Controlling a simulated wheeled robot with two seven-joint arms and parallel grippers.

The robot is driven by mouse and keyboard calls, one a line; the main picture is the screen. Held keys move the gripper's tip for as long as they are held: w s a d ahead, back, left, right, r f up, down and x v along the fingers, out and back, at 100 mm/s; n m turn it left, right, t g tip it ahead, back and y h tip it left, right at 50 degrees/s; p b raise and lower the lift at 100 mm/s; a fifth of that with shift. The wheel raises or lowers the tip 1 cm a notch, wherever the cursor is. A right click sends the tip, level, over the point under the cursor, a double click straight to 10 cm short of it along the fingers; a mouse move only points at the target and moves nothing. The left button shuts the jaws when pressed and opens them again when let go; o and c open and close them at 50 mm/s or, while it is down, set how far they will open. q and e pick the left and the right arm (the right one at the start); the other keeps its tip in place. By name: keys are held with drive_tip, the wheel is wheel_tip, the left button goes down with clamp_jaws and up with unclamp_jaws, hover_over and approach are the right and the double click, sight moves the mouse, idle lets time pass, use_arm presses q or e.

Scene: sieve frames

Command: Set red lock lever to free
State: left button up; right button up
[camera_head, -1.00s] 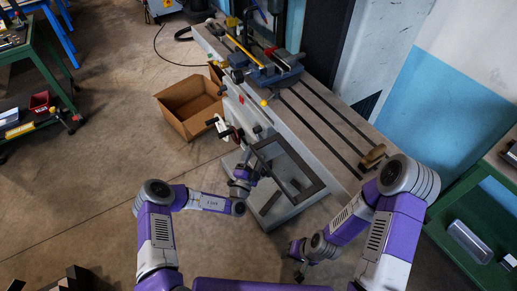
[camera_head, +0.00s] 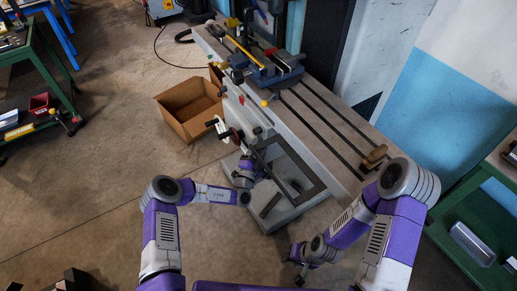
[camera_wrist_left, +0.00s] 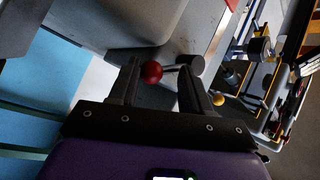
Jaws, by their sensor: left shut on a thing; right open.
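The red lock lever shows in the left wrist view as a red ball knob (camera_wrist_left: 152,72) on a short metal rod that runs to a grey round hub. My left gripper (camera_wrist_left: 163,88) has its two dark fingers on either side of the lever and is shut on it, with the knob beside the left finger. In the head view my left wrist (camera_head: 243,174) is low beside the milling machine (camera_head: 322,135), and its fingertips and the lever cannot be made out clearly. My right gripper (camera_head: 300,273) is open and empty, low in front of the machine, partly hidden by its own arm.
A vise (camera_head: 277,68) sits on the slotted machine table. A wooden-looking piece (camera_head: 374,156) lies at the table's near end. An open cardboard box (camera_head: 188,106) stands on the floor at left. Green benches stand at both sides. The floor at left is mostly clear.

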use_arm(q)
clamp_jaws()
drive_tip(key=r+n+g+p, duration=0.1)
drive_tip(key=p, duration=0.2)
drive_tip(key=s+n+g+y+p, duration=0.1)
drive_tip(key=p, duration=0.2)
drive_tip(key=d+r+n+p, duration=0.1)
drive_tip(key=n+p, duration=0.1)
drive_tip(key=p, duration=0.1)
drive_tip(key=shift+s+r+g+p, duration=0.15)
drive_tip(key=shift+r+g+p, duration=0.2)
drive_tip(key=shift+g+p, duration=0.05)
drive_tip(key=shift+n+y+p, duration=0.3)
drive_tip(key=shift+n+p, duration=0.1)
drive_tip(key=shift+p, duration=0.2)
drive_tip(key=o, duration=1.1)
unclamp_jaws()
drive_tip(key=shift+f, duration=0.1)
